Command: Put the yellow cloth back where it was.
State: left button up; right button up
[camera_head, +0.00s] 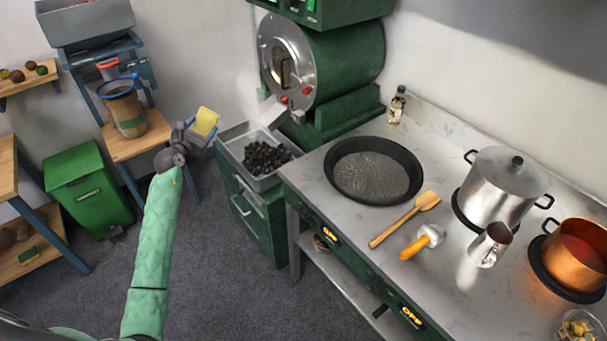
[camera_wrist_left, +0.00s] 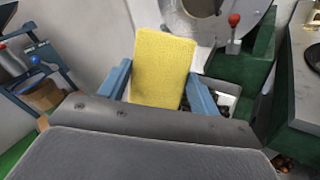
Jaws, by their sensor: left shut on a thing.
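The yellow cloth (camera_head: 206,121) is held up in my left gripper (camera_head: 197,135), in front of the wall and left of the chestnut tray. In the left wrist view the cloth (camera_wrist_left: 162,68) stands upright between the two blue fingers of my left gripper (camera_wrist_left: 163,92), which are shut on it. The cloth is clear of every surface that I can see. My right gripper is in neither view.
A metal tray (camera_head: 229,142) of dark chestnuts sits below the green roaster (camera_head: 338,65). A wooden stand (camera_head: 151,143) with a bucket (camera_head: 122,108) and a green bin (camera_head: 88,190) are at left. The counter (camera_head: 455,268) at right holds a pan (camera_head: 335,182), pots and utensils.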

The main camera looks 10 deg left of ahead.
pick_arm(q)
jog(key=w+a+r+g, duration=0.1)
jog(key=w+a+r, duration=0.1)
jog(key=a+r, duration=0.5)
jog(key=w+a+r+n+g+y, duration=0.1)
jog(key=a+r, duration=0.6)
jog(key=a, duration=0.6)
jog(key=shift+w, duration=0.4)
jog(key=shift+d+f, duration=0.1)
